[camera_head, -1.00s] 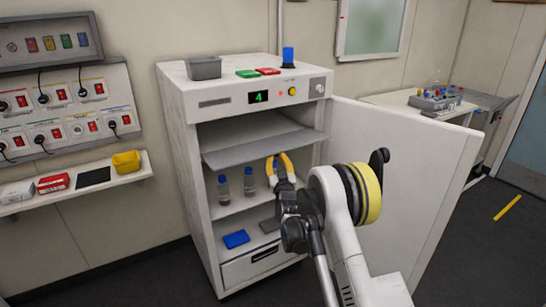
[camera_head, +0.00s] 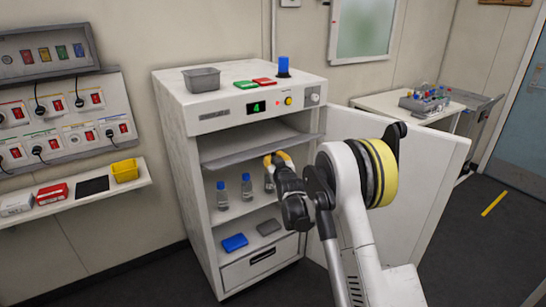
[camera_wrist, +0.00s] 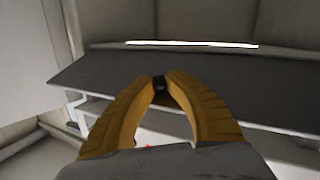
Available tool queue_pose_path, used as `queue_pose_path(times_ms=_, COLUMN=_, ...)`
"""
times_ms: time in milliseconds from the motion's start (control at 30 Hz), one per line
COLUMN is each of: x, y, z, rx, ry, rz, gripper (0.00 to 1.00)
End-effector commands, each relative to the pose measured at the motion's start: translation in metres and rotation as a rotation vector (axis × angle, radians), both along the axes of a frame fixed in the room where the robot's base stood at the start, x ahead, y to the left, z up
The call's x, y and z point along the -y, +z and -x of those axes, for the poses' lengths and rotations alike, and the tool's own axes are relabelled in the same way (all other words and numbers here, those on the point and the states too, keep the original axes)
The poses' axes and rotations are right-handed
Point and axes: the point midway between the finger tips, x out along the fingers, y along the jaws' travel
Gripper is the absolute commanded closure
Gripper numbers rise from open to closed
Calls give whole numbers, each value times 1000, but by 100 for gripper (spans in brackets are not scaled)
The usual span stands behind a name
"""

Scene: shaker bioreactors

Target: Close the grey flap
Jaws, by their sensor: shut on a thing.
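The grey flap (camera_head: 240,152) hangs at the upper opening of the white cabinet, jutting forward and sloping slightly. It fills the middle of the wrist view (camera_wrist: 225,92) as a wide dark panel. My gripper (camera_head: 277,156) has yellow fingers and is at the flap's front edge, right of its middle. In the wrist view the fingertips (camera_wrist: 160,82) are closed together on a small dark part at the flap's edge. My arm hides part of the shelf below.
The cabinet door (camera_head: 405,180) stands wide open on the right. Bottles (camera_head: 246,187) stand on the shelf below the flap. A blue box (camera_head: 235,242) and a grey box (camera_head: 268,227) lie lower down. A grey bin (camera_head: 202,79) sits on top.

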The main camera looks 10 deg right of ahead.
Motion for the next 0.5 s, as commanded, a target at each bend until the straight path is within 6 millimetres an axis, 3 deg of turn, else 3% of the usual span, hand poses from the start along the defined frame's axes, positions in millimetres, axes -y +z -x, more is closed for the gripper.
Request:
queue_pose_path(times_ms=100, x=-1, y=22, z=-4, rx=-75, ry=0, rz=27, gripper=100)
queue_pose_path(times_ms=300, x=-4, y=44, z=-14, rx=-123, ry=-1, rz=41, gripper=100)
queue_pose_path(times_ms=500, x=-8, y=65, z=-26, rx=-304, ry=-1, rz=99, gripper=100)
